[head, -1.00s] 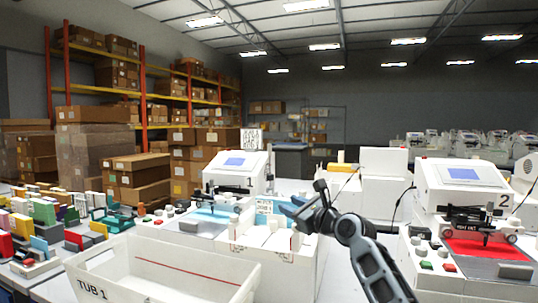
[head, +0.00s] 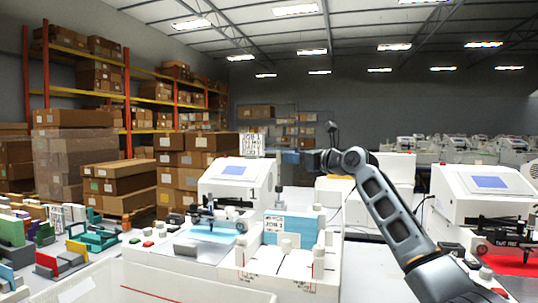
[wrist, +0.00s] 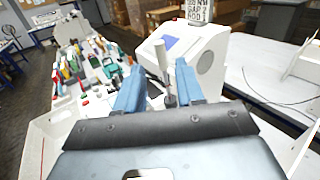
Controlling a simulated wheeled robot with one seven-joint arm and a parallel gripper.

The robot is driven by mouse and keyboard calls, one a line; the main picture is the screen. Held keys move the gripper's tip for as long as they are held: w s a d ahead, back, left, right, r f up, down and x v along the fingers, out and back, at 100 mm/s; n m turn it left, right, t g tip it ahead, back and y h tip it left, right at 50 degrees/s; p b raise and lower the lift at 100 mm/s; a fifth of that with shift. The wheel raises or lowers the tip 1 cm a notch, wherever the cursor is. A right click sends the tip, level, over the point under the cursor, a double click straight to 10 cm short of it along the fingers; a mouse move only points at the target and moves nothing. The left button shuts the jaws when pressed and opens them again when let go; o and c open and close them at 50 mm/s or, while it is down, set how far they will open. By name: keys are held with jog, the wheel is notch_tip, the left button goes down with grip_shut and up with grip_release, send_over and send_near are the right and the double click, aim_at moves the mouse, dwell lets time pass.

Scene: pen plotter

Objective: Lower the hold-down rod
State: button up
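My gripper (head: 292,157) is raised behind plotter 1 (head: 238,181) in the head view, to the right of its white housing. Its two blue fingers stand apart in the wrist view (wrist: 158,90). A slim, pale upright rod (wrist: 161,62) shows between the fingers there, with a darker grey foot below it. I cannot tell whether the rod is between the fingertips in depth or beyond them; no contact shows. In the head view the rod cannot be made out clearly near the gripper. A job card (head: 252,145) stands upright above plotter 1.
A white holder with blue cards (head: 290,228) stands right of plotter 1. A white tub (head: 75,286) is at front left, beside many coloured blocks. Plotter 2 (head: 483,195) is at the right. The arm spans the space between the plotters.

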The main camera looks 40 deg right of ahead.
aim_at(280, 154)
jog(key=shift+w+r, duration=0.2)
jog(key=shift+w, duration=0.45)
jog(key=shift+w+a+f, duration=0.1)
jog(key=shift+w+a, duration=0.05)
jog(key=shift+w, duration=1.55)
jog(key=shift+w+a, duration=0.1)
jog(key=shift+w, duration=1.55)
grip_shut()
